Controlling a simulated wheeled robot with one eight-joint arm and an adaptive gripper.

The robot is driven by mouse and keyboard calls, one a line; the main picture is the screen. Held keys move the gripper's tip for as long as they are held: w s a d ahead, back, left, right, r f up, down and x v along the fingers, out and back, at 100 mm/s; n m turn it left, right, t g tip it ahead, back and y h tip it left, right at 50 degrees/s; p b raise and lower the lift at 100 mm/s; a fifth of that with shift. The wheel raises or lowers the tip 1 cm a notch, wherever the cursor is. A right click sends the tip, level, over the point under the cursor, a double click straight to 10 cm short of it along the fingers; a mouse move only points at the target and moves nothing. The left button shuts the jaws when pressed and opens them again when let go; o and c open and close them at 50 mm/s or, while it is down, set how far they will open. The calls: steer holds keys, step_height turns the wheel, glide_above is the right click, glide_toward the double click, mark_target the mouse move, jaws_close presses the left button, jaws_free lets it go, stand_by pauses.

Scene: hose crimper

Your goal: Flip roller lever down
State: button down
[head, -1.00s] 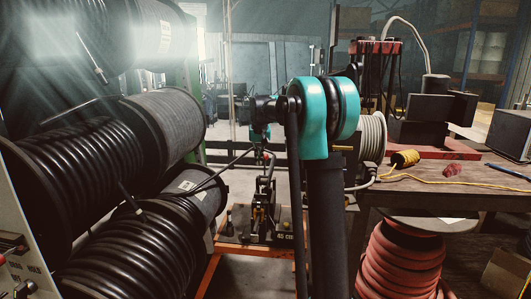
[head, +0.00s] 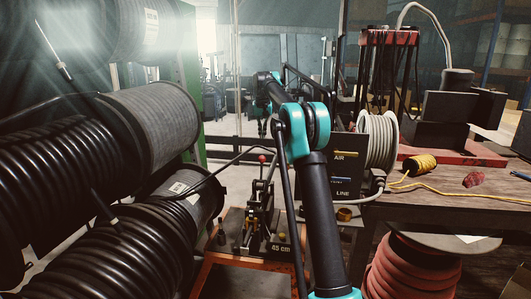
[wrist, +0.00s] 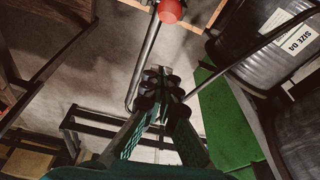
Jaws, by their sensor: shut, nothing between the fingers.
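The roller lever appears to be the thin rod with a red ball knob (head: 262,158), standing roughly upright on the roller stand (head: 258,215). In the wrist view the red ball knob (wrist: 171,10) is at the top edge, with a bent metal rod (wrist: 146,62) running down from it. My gripper (wrist: 160,88) has green fingers with dark tips, shut together and empty. In the wrist picture the tips are below the knob and apart from it, close to the rod; contact cannot be told. In the head view my arm largely hides the gripper.
Large black hose reels (head: 130,235) crowd the left. A thin black hose (head: 225,165) runs from them toward the stand. A dark AIR/LINE box (head: 345,165) and a wooden workbench (head: 470,210) stand right. A red hose reel (head: 410,270) is below the bench.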

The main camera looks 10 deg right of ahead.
step_height(320, 180, down, 9)
steer(key=s, duration=0.1)
steer(key=shift+s+a+f, duration=0.15)
steer(key=shift+s+a, duration=0.05)
steer(key=shift+s, duration=0.1)
stand_by(0.6)
steer(key=shift+s, duration=0.1)
stand_by(0.3)
